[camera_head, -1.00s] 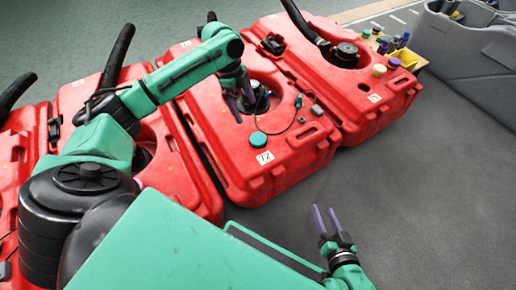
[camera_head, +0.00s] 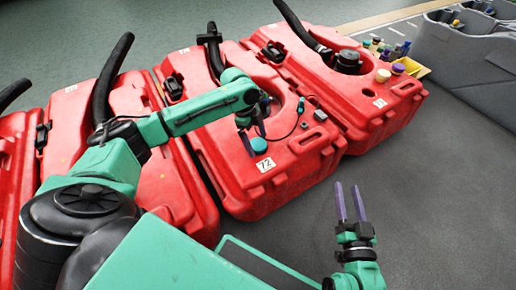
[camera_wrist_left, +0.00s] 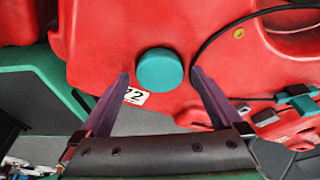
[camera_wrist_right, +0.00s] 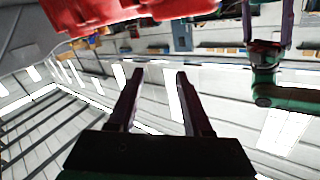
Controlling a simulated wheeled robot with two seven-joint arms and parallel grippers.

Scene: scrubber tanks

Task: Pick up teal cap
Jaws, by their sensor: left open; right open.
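The teal cap (camera_head: 259,145) is a small round disc on the top of the red tank marked 72 (camera_head: 290,166), just behind the number label. In the left wrist view the teal cap (camera_wrist_left: 160,69) lies ahead of and between the open purple fingers, apart from both. My left gripper (camera_head: 254,137) hangs over the tank close to the cap, open and empty; the head view partly hides its fingertips. It also shows in the left wrist view (camera_wrist_left: 160,85). My right gripper (camera_head: 350,190) is open and empty, fingers pointing up, over the dark floor right of the tank.
A black cable with a teal connector (camera_head: 300,104) lies on the tank near the cap. Another red tank (camera_head: 372,105) stands to the right, with a yellow tray (camera_head: 410,68) and grey bins (camera_head: 465,52) beyond. More red tanks stand left. The grey floor at right is clear.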

